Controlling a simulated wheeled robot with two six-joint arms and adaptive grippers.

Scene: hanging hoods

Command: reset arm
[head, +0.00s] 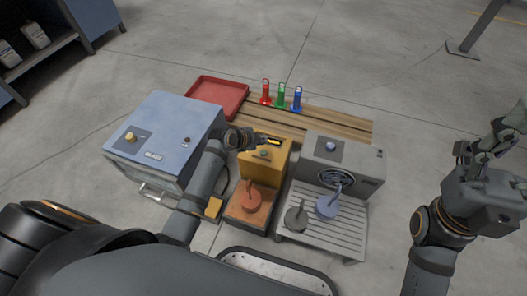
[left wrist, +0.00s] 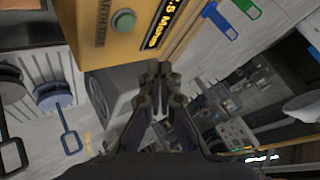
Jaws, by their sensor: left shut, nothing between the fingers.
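My left arm reaches up from the lower left in the head view, past the blue-grey box. Its gripper (head: 252,139) is over the top of the yellow machine (head: 262,168). In the left wrist view the fingers of my left gripper (left wrist: 161,72) are closed together with nothing between them. The yellow machine (left wrist: 105,30) with its green button is just beyond them at the top left. My right gripper (head: 490,145) is raised at the right edge of the head view, clear of everything and apparently empty. How far its fingers are apart is unclear.
The blue-grey box (head: 170,125) stands left and a grey machine (head: 345,160) right. Red (head: 253,203), lavender (head: 327,207) and grey (head: 296,219) handled discs sit in front. Behind are a red tray (head: 218,92) and red, green and blue handled pieces (head: 281,97).

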